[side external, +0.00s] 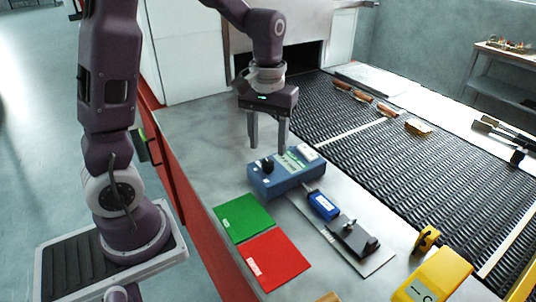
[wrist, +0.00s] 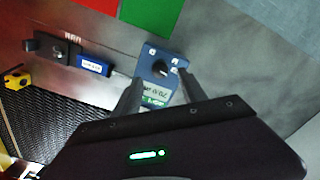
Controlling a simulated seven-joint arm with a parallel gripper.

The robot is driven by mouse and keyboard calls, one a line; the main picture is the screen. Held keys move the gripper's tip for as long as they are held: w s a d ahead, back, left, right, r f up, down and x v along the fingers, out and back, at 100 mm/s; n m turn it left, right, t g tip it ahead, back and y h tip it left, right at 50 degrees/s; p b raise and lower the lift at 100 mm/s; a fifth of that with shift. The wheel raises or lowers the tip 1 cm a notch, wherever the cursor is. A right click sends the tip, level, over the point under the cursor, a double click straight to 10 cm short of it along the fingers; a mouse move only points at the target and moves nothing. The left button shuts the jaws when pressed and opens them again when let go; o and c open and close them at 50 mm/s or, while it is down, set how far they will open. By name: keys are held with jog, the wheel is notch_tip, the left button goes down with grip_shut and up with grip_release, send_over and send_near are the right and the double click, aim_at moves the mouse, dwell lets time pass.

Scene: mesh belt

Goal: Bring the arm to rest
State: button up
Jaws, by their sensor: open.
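My gripper (side external: 268,138) hangs from the arm over the grey worktop, fingers pointing down. Its two fingers are apart with nothing between them. Below and slightly right of it in the side view is a blue instrument box (side external: 287,174) with a dark knob and a display. In the wrist view the box (wrist: 157,68) shows between and beyond the open fingers (wrist: 158,82). The gripper appears to be above the box, not touching it.
A green mat (side external: 243,217) and a red mat (side external: 272,260) lie flat in front. A small blue device (side external: 322,205) and a black fixture (side external: 353,238) sit on a metal plate. A yellow box (side external: 436,276) stands front right. The dark mesh belt (side external: 370,150) runs behind, carrying several small items.

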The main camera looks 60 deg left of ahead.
notch_tip(320, 180, up, 2)
jog(key=shift+r, duration=0.15)
jog(key=s+d+r+m+t, duration=0.2)
jog(key=s+d+r+m, duration=0.1)
jog(key=s, duration=0.5)
jog(key=s+d+r+m+t, duration=0.3)
jog(key=s+d+r+m, duration=0.1)
jog(key=s, duration=0.4)
jog(key=shift+s+d+t, duration=0.2)
jog(key=shift+d+t, duration=0.1)
jog(key=shift+d, duration=0.3)
